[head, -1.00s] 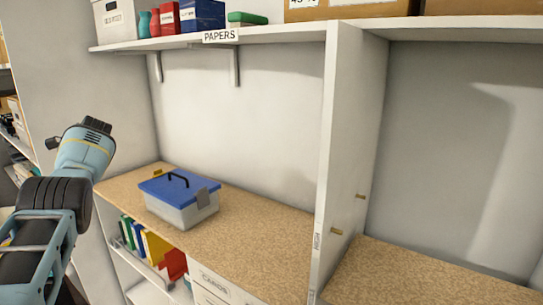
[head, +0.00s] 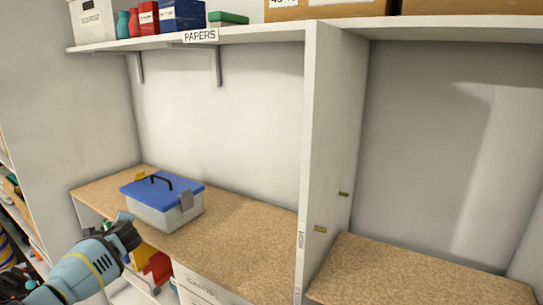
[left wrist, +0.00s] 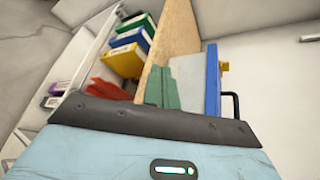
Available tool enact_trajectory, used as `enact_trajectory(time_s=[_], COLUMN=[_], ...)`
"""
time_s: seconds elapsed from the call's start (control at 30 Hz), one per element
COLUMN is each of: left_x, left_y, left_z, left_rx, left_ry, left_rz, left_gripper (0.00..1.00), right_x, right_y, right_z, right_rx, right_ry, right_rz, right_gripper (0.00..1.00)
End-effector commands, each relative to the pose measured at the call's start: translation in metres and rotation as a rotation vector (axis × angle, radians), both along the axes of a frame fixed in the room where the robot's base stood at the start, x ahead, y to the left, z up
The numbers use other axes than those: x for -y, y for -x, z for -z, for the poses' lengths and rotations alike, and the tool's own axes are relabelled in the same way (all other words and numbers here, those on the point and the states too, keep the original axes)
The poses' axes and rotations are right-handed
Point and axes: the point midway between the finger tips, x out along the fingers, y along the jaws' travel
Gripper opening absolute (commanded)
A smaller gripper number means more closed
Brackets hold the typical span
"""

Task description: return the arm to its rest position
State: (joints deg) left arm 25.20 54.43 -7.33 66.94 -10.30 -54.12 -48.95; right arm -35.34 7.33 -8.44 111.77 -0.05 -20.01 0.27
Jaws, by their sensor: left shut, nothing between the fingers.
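My left arm comes in at the lower left of the head view, and its gripper (head: 124,217) is near the front edge of the shelf board, left of and in front of a clear box with a blue lid (head: 163,190). In the left wrist view the green fingers (left wrist: 162,88) are together with nothing between them. The blue lid (left wrist: 212,85) and its dark handle show to their right; I cannot tell how close they are. My right gripper is in neither view.
The speckled shelf board (head: 240,231) is bare right of the box. A white upright panel (head: 327,150) divides the bays. Colored binders (left wrist: 130,40) stand below the board. The upper shelf (head: 260,34) holds boxes.

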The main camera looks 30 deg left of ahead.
Motion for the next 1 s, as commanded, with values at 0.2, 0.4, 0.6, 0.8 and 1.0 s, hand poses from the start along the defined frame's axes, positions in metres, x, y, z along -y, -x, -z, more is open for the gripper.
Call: enact_trajectory(time_s=[0.2,0.4,0.6,0.8,1.0], left_x=[0.081,0.168,0.258,0.323,0.374], left_y=[0.010,0.048,0.108,0.160,0.207], left_z=[0.081,0.148,0.197,0.216,0.222], left_rx=[0.079,0.134,0.165,0.176,0.178], left_ry=[0.147,0.383,0.677,0.916,1.114], left_rz=[0.212,0.360,0.433,0.437,0.410], left_gripper=[0.00,0.00,0.00,0.00,0.00], right_x=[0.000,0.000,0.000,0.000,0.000], right_y=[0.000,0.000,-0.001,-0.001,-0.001], right_z=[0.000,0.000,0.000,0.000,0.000], right_rx=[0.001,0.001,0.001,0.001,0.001], right_ry=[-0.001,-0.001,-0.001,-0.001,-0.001], right_rz=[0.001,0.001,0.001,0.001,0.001], right_gripper=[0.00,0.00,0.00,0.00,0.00])
